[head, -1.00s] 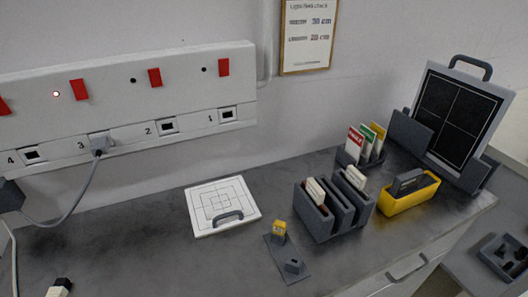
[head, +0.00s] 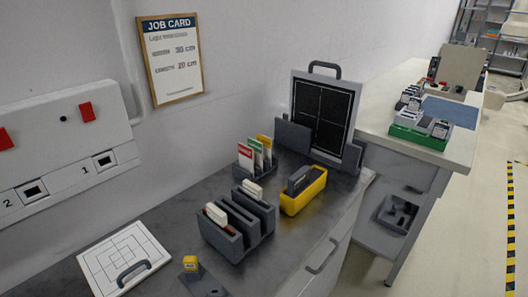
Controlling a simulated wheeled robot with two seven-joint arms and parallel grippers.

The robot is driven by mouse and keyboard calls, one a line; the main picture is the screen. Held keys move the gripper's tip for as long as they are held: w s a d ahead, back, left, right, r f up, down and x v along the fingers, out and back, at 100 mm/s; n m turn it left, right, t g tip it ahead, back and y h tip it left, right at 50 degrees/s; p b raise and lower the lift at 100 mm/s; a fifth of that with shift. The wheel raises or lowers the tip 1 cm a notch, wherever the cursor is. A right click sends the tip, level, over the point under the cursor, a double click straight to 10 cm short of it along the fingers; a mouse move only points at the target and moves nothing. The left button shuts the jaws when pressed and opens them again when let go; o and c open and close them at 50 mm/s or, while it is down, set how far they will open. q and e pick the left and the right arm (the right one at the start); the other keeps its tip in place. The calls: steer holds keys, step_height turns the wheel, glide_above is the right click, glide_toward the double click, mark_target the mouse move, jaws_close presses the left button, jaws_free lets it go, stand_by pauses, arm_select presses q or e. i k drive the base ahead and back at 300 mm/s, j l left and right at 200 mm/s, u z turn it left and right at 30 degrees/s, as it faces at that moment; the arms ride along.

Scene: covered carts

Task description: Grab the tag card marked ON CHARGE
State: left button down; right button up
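Several tag cards stand upright in a small dark holder (head: 253,168) at the back of the grey bench, against the wall. The front one is a white card with a red top (head: 245,157). Behind it are a green-topped card (head: 255,150) and a yellow-topped card (head: 265,144). Their lettering is too small to read surely, so I cannot tell which is marked ON CHARGE. Neither of my grippers is in view.
A dark slotted rack (head: 238,230) stands in front of the cards, with a yellow caddy (head: 303,191) to its right. A dark panel with a handle (head: 322,113) stands behind. A white board (head: 125,260) lies front left. A pale counter (head: 385,112) is at right.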

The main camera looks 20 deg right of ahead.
mark_target(266, 141)
steer(key=l+u, duration=0.4)
steer(key=l, duration=0.15)
steer(key=l+u, duration=0.35)
steer(key=l, duration=0.25)
steer(key=k+l+u, duration=0.1)
steer(key=l+u, duration=0.3)
steer(key=l, duration=0.15)
steer(key=k+l+u, duration=0.15)
steer(key=l+u, duration=0.25)
steer(key=l, duration=0.1)
